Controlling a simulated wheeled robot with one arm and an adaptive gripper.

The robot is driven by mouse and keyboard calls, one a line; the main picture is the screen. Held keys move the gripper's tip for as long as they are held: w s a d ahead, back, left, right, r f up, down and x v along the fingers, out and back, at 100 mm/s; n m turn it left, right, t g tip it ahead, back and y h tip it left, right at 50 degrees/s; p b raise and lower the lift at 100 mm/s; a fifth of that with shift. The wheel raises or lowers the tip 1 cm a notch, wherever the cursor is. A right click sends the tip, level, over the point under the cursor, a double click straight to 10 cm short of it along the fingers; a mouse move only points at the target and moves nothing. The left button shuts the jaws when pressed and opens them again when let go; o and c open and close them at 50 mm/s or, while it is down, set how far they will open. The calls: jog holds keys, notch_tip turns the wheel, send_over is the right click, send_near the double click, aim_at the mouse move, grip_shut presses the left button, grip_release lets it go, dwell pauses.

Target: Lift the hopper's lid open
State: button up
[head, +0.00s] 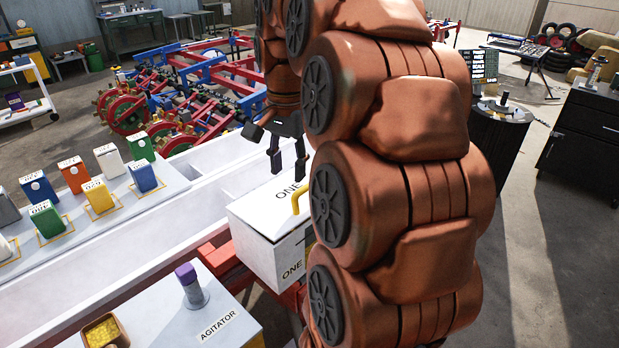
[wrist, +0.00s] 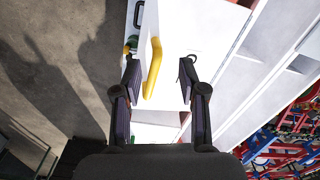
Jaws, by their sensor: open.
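The hopper (head: 265,255) is a white box with "ONE" lettering on its lid and front. Its lid (head: 262,212) lies shut on top. A yellow bar handle (head: 300,199) stands at the lid's right side, partly hidden by my arm. In the wrist view the yellow handle (wrist: 152,68) appears between my two spread fingers, closer to the left one. My gripper (head: 287,172) is open and points down over the lid, behind the handle in the head view. The wrist view also shows my gripper (wrist: 158,76) empty; I cannot tell its exact height above the lid.
A long white trough (head: 150,225) runs beside the hopper. A grey surface (head: 160,310) labelled "AGITATOR" carries a purple-topped knob (head: 190,285). Several coloured packets stand on a white counter at left. Red and blue machinery (head: 200,90) stands behind. Open floor lies to the right.

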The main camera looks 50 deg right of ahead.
jog(key=d+m, duration=0.1)
jog(key=d, duration=0.1)
jog(key=d+r+m, duration=0.1)
jog(key=d, duration=0.1)
jog(key=d+m, duration=0.1)
jog(key=d, duration=0.1)
jog(key=shift+d+r, duration=0.1)
jog(key=shift+r, duration=0.2)
jog(key=shift+w+f+p, duration=0.1)
jog(key=shift+f+p, duration=0.5)
jog(key=shift+f, duration=3.25)
grip_shut()
